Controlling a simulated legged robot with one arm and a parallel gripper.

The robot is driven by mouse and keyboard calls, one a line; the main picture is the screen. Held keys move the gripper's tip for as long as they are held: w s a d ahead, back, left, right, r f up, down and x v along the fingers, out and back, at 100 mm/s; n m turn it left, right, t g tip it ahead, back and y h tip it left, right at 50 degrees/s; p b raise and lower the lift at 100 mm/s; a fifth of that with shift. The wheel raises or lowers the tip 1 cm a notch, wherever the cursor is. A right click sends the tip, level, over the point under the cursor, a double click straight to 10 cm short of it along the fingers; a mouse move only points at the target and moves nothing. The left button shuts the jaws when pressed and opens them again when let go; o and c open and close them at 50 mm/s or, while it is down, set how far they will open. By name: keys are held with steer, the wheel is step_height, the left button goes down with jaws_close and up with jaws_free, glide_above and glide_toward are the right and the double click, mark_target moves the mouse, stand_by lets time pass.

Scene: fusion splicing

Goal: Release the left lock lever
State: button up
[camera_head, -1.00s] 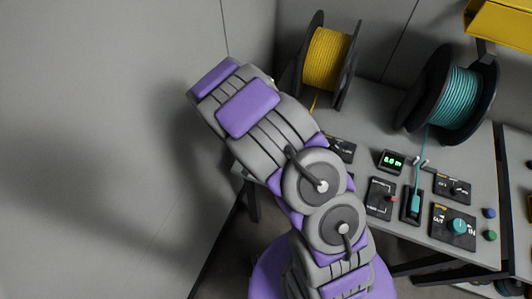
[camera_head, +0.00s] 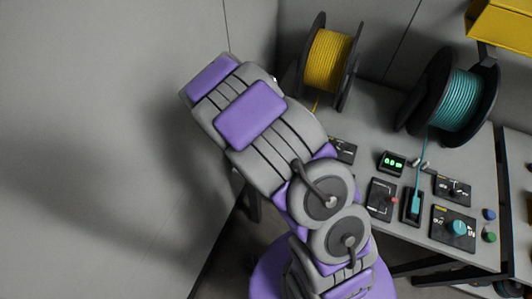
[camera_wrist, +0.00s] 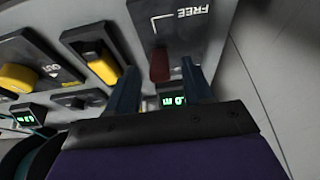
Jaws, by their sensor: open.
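A dark red lock lever (camera_wrist: 159,66) stands on a black panel (camera_wrist: 185,40) marked FREE, upside down in the wrist view. My gripper (camera_wrist: 160,72) is open, with one finger on each side of the lever in that view. Whether either finger touches the lever I cannot tell. In the head view my arm hides my gripper and this lever. Another panel (camera_head: 376,207) with a red lever (camera_head: 393,200) shows right of my arm, on the side with the teal cable.
A yellow plug in a black holder (camera_wrist: 103,64) and a yellow knob (camera_wrist: 20,77) lie to the left in the wrist view. Lit green displays (camera_wrist: 172,100) are close by. Yellow (camera_head: 328,60) and teal (camera_head: 462,100) spools stand at the table's back. A bare wall (camera_head: 110,150) is at left.

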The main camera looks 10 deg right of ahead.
steer(key=p+v, duration=0.1)
steer(key=v, duration=1.2)
steer(key=shift+a+p, duration=0.15)
steer(key=shift+p, duration=0.15)
